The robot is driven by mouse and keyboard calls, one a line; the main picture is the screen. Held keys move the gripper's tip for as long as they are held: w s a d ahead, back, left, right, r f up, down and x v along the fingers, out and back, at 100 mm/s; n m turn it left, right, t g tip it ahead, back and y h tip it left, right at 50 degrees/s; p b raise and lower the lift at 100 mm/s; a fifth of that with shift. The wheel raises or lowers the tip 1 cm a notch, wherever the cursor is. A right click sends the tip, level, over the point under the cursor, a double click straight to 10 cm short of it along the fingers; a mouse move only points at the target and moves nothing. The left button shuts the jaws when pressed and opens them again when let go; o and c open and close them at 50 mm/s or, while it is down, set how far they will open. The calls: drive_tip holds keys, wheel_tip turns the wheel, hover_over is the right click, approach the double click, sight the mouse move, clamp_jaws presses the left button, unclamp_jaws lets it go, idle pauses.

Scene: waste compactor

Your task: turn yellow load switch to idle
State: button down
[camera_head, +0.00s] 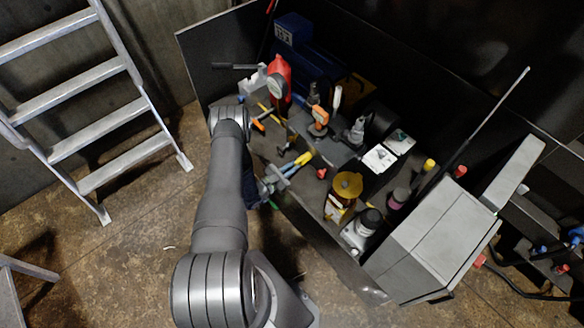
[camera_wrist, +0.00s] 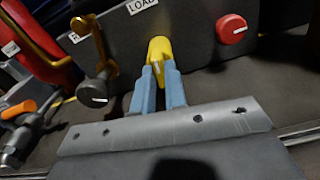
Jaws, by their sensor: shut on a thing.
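The yellow load switch (camera_wrist: 159,47) is upper centre in the wrist view, on a dark panel below a white label reading LOAD (camera_wrist: 141,5). The blue fingers of my gripper (camera_wrist: 163,78) are shut on its lower part, one on each side. In the head view my gripper (camera_head: 293,166) reaches from the left to the yellow switch (camera_head: 304,157).
A red knob (camera_wrist: 232,29) is right of the switch; a black knob (camera_wrist: 93,92) with a brass-coloured bracket (camera_wrist: 100,45) is left. An orange-handled tool (camera_wrist: 18,109) lies at the far left. Several bottles and tools crowd the bench (camera_head: 312,200) in the head view. A ladder (camera_head: 100,115) stands left.

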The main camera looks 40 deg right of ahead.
drive_tip(key=shift+n, duration=0.6)
drive_tip(key=c, duration=1.5)
unclamp_jaws()
drive_tip(key=shift+o, duration=0.2)
drive_tip(key=a, duration=1.7)
drive_tip(key=shift+a, duration=0.25)
drive_tip(key=d, duration=1.7)
drive_tip(key=shift+d, duration=0.15)
